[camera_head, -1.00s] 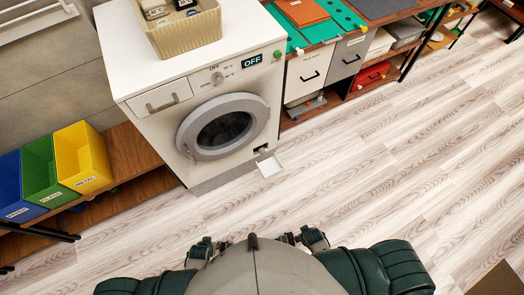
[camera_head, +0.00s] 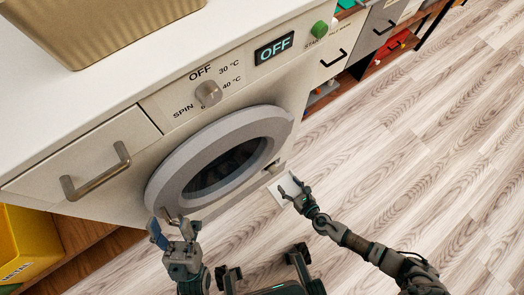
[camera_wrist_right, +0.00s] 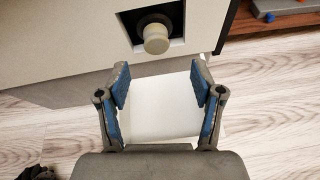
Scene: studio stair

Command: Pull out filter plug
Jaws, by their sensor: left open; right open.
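The filter plug (camera_wrist_right: 156,38) is a beige round knob in a dark round hole inside a square recess low on the washing machine front. It sits straight ahead of my right gripper (camera_wrist_right: 160,88), which is open and empty with a gap to the plug. The open filter flap (camera_wrist_right: 155,118) hangs below the recess, seen between and under the fingers. In the head view my right gripper (camera_head: 291,190) is by the machine's lower right corner. My left gripper (camera_head: 172,230) is open and empty in front of the door's lower left. The washing machine (camera_head: 110,150) stands upright with its door shut.
The round door (camera_head: 160,190) and drawer handle (camera_head: 95,172) stick out near my left gripper. A beige basket (camera_head: 75,25) sits on top. A yellow bin (camera_head: 25,245) is at the left. The wood floor (camera_head: 420,150) at the right is clear.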

